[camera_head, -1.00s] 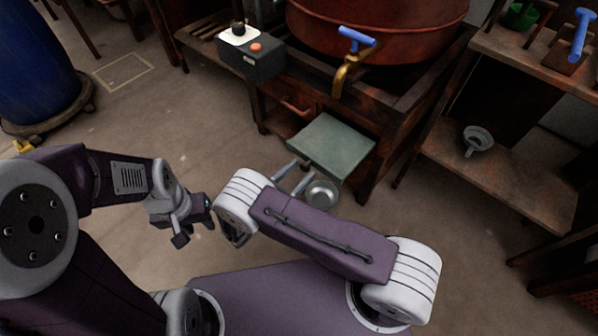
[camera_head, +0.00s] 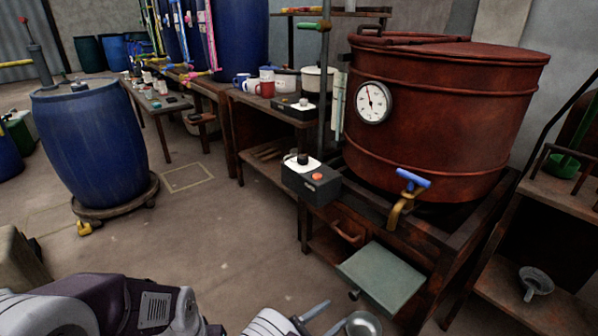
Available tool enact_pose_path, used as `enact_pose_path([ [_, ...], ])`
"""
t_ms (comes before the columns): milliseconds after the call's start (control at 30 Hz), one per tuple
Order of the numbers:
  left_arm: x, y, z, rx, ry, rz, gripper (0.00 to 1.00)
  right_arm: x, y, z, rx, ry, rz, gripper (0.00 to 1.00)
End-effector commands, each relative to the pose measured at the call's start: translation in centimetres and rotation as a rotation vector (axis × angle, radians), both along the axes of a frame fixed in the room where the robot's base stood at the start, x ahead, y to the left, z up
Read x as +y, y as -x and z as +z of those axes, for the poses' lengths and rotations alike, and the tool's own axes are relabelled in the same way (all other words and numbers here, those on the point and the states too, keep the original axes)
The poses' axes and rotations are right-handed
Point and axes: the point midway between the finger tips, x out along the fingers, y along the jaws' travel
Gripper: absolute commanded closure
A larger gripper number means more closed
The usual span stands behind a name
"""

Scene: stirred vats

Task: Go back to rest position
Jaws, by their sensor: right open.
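My right gripper (camera_head: 326,317) is at the bottom edge of the head view. Its two grey fingers are apart with nothing seen between them. The white end of my right arm (camera_head: 268,323) is just left of it, and the rest of that arm is cut off by the frame. My left arm (camera_head: 110,305) enters at the bottom left. Its gripper is out of frame below.
Beyond are a green-grey tray (camera_head: 382,276), a control box (camera_head: 311,182) and a rusty red vat (camera_head: 445,120) with a blue-handled tap (camera_head: 408,190).

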Motion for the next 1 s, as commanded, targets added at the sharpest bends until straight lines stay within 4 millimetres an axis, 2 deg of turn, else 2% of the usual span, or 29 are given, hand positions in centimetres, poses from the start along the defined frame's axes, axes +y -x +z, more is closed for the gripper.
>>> enact_pose_path([
  [67,0.0,0.0,1.2,0.0,0.0,0.0,0.64,-1.6,-1.7,3.6,-0.053,-0.059,-0.08,0.48],
  [133,0.0,0.0,2.2,0.0,0.0,0.0,0.64,-4.0,-3.3,8.1,-0.119,-0.125,-0.174,0.48],
  [167,0.0,0.0,2.6,0.0,0.0,0.0,0.64,-5.6,-3.6,10.3,-0.146,-0.151,-0.23,0.48],
  [200,0.0,0.0,3.2,0.0,0.0,0.0,0.64,-8.1,-3.2,13.0,-0.178,-0.189,-0.321,0.48],
  [267,0.0,0.0,4.0,0.0,0.0,0.0,0.64,-12.0,-1.5,16.4,-0.211,-0.28,-0.477,0.48],
  [300,0.0,0.0,4.6,0.0,0.0,0.0,0.64,-14.2,0.2,17.9,-0.231,-0.355,-0.584,0.48],
  [400,0.0,0.0,5.6,0.0,0.0,0.0,0.64,-17.8,5.4,19.8,-0.287,-0.574,-0.834,0.48],
  [433,0.0,0.0,5.9,0.0,0.0,0.0,0.64,-18.2,6.9,20.0,-0.306,-0.643,-0.901,0.48],
  [500,0.0,0.0,6.4,0.0,0.0,0.0,0.64,-18.4,10.0,20.0,-0.359,-0.799,-1.037,0.48],
  [567,0.0,0.0,6.8,0.0,0.0,0.0,0.64,-17.8,12.2,19.8,-0.413,-0.93,-1.141,0.48],
  [667,0.0,0.0,7.3,0.0,0.0,0.0,0.64,-15.7,14.8,19.2,-0.518,-1.149,-1.292,0.48],
  [733,0.0,0.0,7.6,0.0,0.0,0.0,0.64,-13.4,15.9,18.6,-0.61,-1.315,-1.393,0.48],
  [867,0.0,0.0,7.4,0.0,0.0,0.0,0.64,-8.5,16.2,16.2,-0.775,-1.58,-1.558,0.48],
  [933,0.0,0.0,7.4,0.0,0.0,0.0,0.64,-6.9,14.7,15.5,-0.885,-1.695,-1.614,0.48],
  [967,0.0,0.0,7.4,0.0,0.0,0.0,0.64,-6.8,13.0,15.7,-0.939,-1.757,-1.592,0.48],
  [1000,0.0,0.1,10.5,0.002,0.0,0.0,0.64,-6.8,13.2,18.7,-0.931,-1.747,-1.593,0.48],
])
